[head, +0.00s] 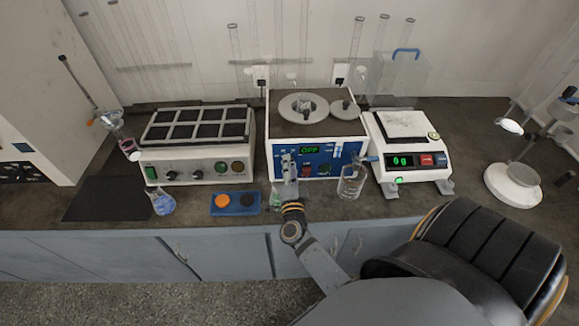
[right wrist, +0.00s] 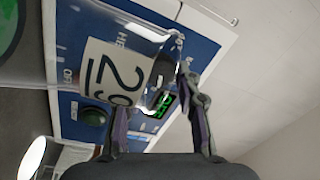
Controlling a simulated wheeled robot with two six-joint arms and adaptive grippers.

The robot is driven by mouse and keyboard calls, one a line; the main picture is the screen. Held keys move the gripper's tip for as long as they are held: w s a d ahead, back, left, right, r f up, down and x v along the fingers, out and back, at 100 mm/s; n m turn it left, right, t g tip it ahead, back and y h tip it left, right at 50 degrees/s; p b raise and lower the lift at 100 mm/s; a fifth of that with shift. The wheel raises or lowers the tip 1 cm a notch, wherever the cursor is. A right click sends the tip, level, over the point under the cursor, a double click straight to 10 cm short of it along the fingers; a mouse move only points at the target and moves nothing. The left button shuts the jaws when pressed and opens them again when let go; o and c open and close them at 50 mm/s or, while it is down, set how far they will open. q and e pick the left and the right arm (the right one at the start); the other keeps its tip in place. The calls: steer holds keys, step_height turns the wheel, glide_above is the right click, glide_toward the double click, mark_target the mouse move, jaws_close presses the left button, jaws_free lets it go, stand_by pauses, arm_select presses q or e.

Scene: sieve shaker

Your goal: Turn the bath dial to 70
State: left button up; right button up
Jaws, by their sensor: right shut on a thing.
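The bath (head: 345,122) is a white box with a blue front panel and round lids on top. Its green display (head: 310,150) reads OFF; a green-lit display also shows in the right wrist view (right wrist: 163,106). My right gripper (head: 289,162) is at the left part of the blue panel, in front of the dial's place and hiding it in the head view. In the right wrist view, my right gripper's fingers (right wrist: 158,98) stand either side of a dark knob, apparently the dial (right wrist: 157,97), and are shut on it. The dial's setting cannot be read. My left gripper is not in view.
A beaker (head: 351,183) stands at the bath's right front. A hotplate unit (head: 197,172) is left, a balance (head: 411,160) right, a blue tray (head: 236,209) in front.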

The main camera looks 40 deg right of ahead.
steer(key=o, duration=1.2)
steer(key=shift+c, duration=0.2)
